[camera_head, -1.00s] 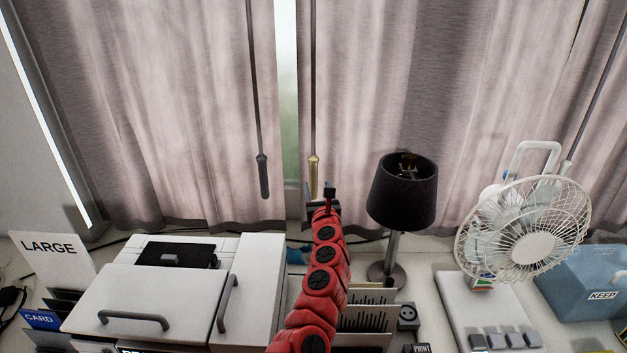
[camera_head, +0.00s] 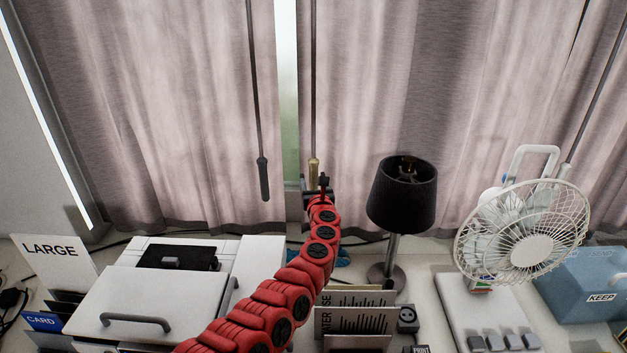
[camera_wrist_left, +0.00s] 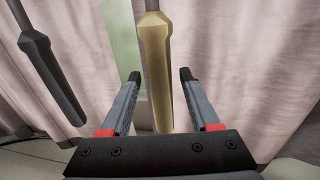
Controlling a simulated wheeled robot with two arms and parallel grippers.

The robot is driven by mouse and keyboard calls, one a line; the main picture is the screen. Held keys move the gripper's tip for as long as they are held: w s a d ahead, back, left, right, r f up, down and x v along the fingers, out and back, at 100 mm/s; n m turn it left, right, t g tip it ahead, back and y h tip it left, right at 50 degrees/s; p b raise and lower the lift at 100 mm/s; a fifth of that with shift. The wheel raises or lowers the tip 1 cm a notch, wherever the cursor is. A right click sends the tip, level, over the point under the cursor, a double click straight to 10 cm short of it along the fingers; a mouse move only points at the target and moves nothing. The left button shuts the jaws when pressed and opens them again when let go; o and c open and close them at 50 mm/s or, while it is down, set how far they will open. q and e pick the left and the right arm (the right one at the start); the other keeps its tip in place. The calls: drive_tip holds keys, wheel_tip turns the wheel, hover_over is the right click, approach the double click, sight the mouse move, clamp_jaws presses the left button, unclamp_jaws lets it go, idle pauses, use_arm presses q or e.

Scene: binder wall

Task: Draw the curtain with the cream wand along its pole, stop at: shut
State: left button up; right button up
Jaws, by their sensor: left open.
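The cream wand (camera_head: 314,172) hangs upright on a thin dark rod at the left edge of the right-hand curtain (camera_head: 400,90). In the left wrist view its gold-cream handle (camera_wrist_left: 157,75) lies between my two open fingers, with a gap to each; whether it is fully inside the jaws is hard to tell. My left gripper (camera_head: 321,184) is open at the handle's lower end in the head view. A narrow pale gap (camera_head: 287,80) separates this curtain from the left-hand curtain (camera_head: 150,100). The pole is out of view. My right gripper is not in view.
A dark wand (camera_head: 263,180) hangs close on the left, also in the left wrist view (camera_wrist_left: 50,75). A black lamp (camera_head: 403,193) stands right of my arm. A white fan (camera_head: 525,235), a printer (camera_head: 150,290) and a blue box (camera_head: 590,285) crowd the desk.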

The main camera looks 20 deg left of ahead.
use_arm(q)
clamp_jaws()
idle(1.4)
